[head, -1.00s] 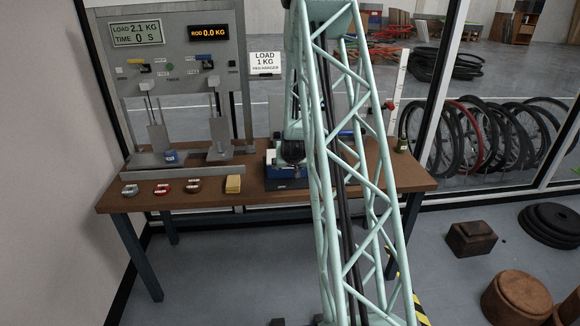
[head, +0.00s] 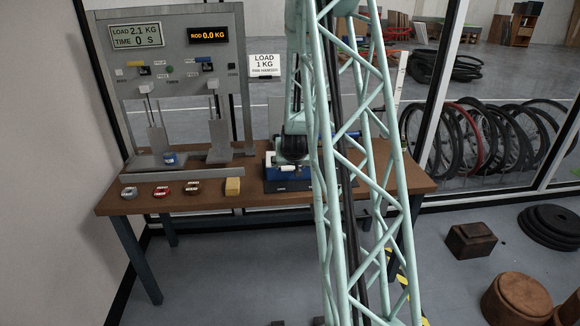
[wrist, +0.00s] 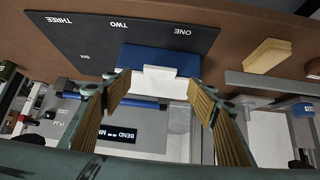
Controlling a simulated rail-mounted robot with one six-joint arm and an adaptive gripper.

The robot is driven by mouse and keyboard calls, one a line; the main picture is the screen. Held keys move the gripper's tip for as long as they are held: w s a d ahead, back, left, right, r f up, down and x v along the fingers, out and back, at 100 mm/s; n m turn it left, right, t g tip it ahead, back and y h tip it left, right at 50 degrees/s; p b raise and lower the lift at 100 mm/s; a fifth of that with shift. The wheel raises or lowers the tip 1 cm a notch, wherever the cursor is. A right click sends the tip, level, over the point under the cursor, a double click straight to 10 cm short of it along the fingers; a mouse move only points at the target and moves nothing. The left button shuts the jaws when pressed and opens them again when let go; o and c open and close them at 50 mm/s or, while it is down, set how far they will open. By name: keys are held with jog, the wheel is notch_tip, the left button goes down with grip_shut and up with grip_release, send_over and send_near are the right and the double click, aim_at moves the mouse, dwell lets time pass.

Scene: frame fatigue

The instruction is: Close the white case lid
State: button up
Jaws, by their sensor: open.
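In the wrist view, a blue block-like body (wrist: 150,57) with a white part (wrist: 172,82) along one edge lies at the edge of a dark board. I cannot tell for certain whether the white part is the case lid, or how far open it is. My gripper (wrist: 158,92) is open, its ribbed fingers on either side of the white part with nothing clearly held. In the head view, my gripper (head: 293,152) hangs over the blue body (head: 283,174) at mid-table. My lattice arm hides much of the area to its right.
The dark board (wrist: 70,38) carries number words. Beside it is a yellow block (wrist: 268,56). A grey panel stand (head: 182,95) with displays fills the table's left back. Several small labelled discs (head: 162,190) lie along the brown table's (head: 215,196) front left. A blue bar (wrist: 150,103) crosses beyond the white part.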

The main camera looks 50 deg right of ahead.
jog(key=shift+v, duration=2.4)
jog(key=shift+a, duration=0.1)
jog(key=s+a+r+n+y, duration=0.1)
jog(key=s+a+r, duration=0.1)
jog(key=a+r, duration=0.65)
jog(key=s+a+r+n+y, duration=0.2)
jog(key=a+r, duration=0.2)
jog(key=a, duration=1)
jog(key=s+a+r+n+y, duration=0.1)
jog(key=s+a+r, duration=0.1)
jog(key=a+r, duration=0.7)
jog(key=s+a+r+n+g+y, duration=0.1)
jog(key=s+a+r+n, duration=0.1)
jog(key=s+a, duration=0.8)
jog(key=s+a+r+n+g+y, duration=0.1)
jog(key=s+a+r+n, duration=0.1)
jog(key=s+a, duration=0.9)
jog(key=s, duration=0.8)
jog(key=shift+s+a+r+n+g, duration=0.2)
jog(key=shift+n+g, duration=0.1)
jog(key=shift+n, duration=0.1)
